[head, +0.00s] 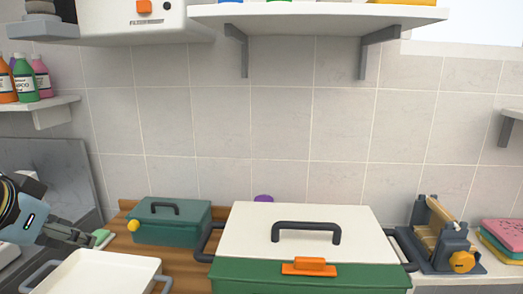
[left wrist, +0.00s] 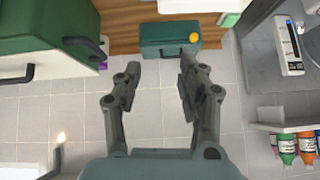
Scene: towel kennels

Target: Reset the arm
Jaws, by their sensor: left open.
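My left gripper (head: 85,239) comes in from the left edge in the head view, above and behind the white tray. The left wrist view shows the same gripper (left wrist: 157,90) with its two fingers spread apart and nothing between them. Beyond its fingertips in that view lies a teal box (left wrist: 165,40) with a yellow knob. In the head view the teal box (head: 172,228) stands to the right of the gripper, apart from it. My right gripper is in neither view.
A large green box with a white lid (head: 300,222) fills the middle. A white tray (head: 100,270) stands at front left. A roller device (head: 440,235) and stacked coloured cloths (head: 503,237) are at right. A shelf (head: 320,14) hangs above; bottles (head: 42,75) stand at left.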

